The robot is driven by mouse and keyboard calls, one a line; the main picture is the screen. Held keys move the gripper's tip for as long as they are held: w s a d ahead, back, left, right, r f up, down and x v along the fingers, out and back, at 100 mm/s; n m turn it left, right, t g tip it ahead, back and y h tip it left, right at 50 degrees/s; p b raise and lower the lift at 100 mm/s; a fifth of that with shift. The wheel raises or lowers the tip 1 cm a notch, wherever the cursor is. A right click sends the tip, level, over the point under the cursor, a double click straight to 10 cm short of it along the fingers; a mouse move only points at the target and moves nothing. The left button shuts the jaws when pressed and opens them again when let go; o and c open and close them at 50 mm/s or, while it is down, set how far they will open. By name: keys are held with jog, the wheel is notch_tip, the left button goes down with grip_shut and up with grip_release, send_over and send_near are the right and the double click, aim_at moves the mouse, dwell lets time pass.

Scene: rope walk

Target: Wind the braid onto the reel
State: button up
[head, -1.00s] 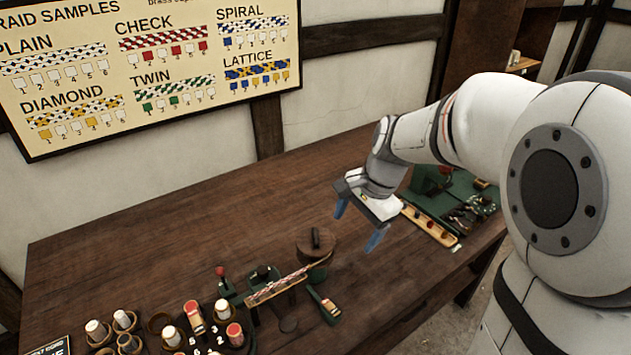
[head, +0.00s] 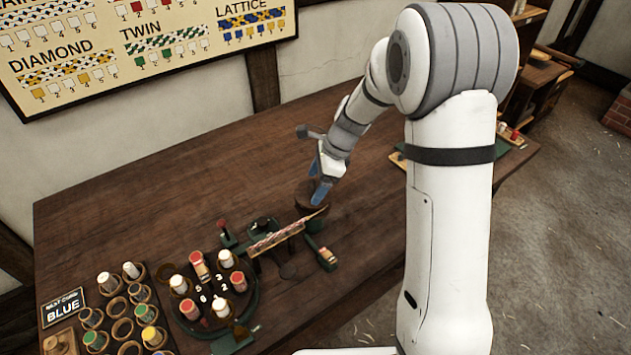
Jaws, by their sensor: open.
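The braid (head: 274,242), patterned in red and white, lies along a narrow wooden support on the table. Its right end runs up toward the brown wooden reel (head: 304,199). My gripper (head: 319,180), with blue fingers, is at the reel's top right and hides part of it. The fingers are apart with nothing seen between them. I cannot tell whether they touch the reel or its handle, which is hidden.
A round braiding stand (head: 247,308) with several bobbins stands left of the braid. A bobbin rack (head: 110,305) and a sign reading BLUE (head: 63,307) are at the front left. A small green-based part (head: 322,253) stands below the reel. The table's back left is clear.

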jog(key=shift+a+f, duration=0.15)
jog(key=shift+f, duration=0.25)
jog(key=shift+c, duration=0.5)
jog(key=c, duration=0.9)
